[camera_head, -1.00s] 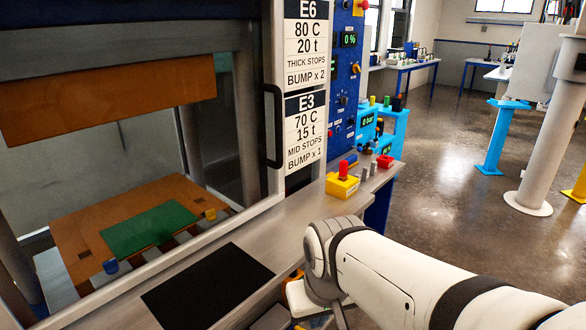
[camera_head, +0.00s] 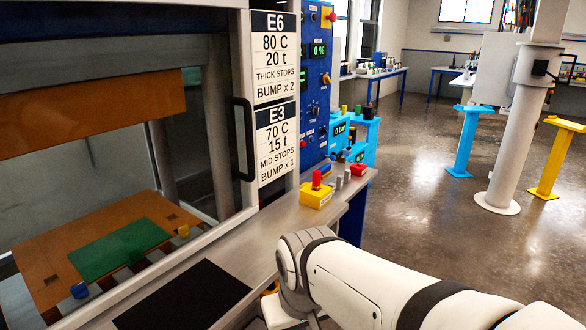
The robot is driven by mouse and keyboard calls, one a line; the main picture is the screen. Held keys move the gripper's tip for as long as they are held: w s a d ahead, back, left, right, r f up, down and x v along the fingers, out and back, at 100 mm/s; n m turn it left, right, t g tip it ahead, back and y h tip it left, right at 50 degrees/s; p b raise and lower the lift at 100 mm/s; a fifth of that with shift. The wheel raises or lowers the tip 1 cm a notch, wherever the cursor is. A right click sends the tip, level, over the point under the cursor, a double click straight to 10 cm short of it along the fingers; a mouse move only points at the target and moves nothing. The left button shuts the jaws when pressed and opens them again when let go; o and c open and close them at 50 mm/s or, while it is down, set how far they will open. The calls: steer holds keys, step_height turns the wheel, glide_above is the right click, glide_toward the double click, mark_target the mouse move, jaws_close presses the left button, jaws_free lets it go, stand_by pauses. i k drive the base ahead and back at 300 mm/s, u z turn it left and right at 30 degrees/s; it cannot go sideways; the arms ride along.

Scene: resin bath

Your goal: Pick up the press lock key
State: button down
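I cannot pick out the press lock key for certain. A red upright piece (camera_head: 316,179) stands on a yellow block (camera_head: 318,199) on the grey bench beside the press; the block's label is too small to read. My arm reaches in from the lower right and bends down at the bench's front edge, nearer to me than the yellow block. My gripper is out of the picture below, so its fingers and anything in them are hidden.
The press (camera_head: 225,110) with its clear front stands at left, with a green sheet (camera_head: 118,249) inside. A black mat (camera_head: 185,297) lies on the bench (camera_head: 262,238). Small grey cylinders (camera_head: 343,181) stand behind the yellow block. Open floor (camera_head: 430,210) lies to the right, with a white column (camera_head: 512,130).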

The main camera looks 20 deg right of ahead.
mark_target(316, 173)
steer(key=u, duration=2.85)
steer(key=k, duration=1.35)
steer(key=z, duration=2.4)
steer(key=i, duration=0.15)
steer(key=u, duration=0.1)
